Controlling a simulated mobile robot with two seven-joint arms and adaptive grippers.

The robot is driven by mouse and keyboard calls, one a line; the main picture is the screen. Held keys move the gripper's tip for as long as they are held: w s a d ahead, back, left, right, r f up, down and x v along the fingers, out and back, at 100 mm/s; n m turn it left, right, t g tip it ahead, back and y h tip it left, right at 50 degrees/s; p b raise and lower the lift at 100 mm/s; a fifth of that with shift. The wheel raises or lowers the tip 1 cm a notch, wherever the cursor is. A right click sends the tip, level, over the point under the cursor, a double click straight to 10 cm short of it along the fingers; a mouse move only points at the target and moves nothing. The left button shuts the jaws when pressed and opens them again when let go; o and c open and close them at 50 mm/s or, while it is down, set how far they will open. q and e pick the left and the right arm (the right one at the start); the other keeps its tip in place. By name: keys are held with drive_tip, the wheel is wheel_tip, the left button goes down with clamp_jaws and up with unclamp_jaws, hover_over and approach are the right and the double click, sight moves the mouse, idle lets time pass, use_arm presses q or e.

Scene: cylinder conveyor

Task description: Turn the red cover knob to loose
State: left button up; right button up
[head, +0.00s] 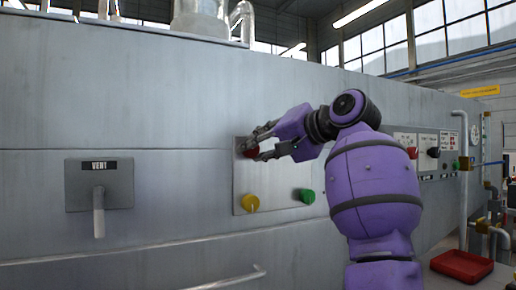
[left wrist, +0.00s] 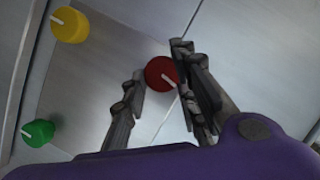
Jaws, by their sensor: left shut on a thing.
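The red cover knob (head: 250,152) sits at the upper left of a light metal plate (head: 277,196) on the grey machine wall. In the left wrist view the knob (left wrist: 160,71) shows a pale pointer line on its face and lies between the fingertips. My left gripper (head: 257,143) is at the knob with its fingers on either side of it, shut on it. In the left wrist view my gripper (left wrist: 158,80) partly hides the plate. The fingers partly cover the knob in the head view. My right gripper is not in view.
A yellow knob (head: 250,202) and a green knob (head: 306,196) are lower on the same plate. A VENT panel with a lever (head: 98,212) is at the left. A handrail (head: 240,277) runs low along the wall. A red tray (head: 461,266) is at the lower right.

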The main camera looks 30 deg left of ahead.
use_arm(q)
drive_tip(key=shift+w+f+n, duration=0.1)
drive_tip(key=shift+f+n, duration=0.2)
drive_tip(key=shift+f, duration=0.05)
idle(0.3)
drive_tip(key=o, duration=1)
drive_tip(key=shift+w+d, duration=0.1)
drive_tip(key=shift+r, duration=0.2)
drive_tip(key=v, duration=1.2)
drive_tip(key=shift+r, duration=0.15)
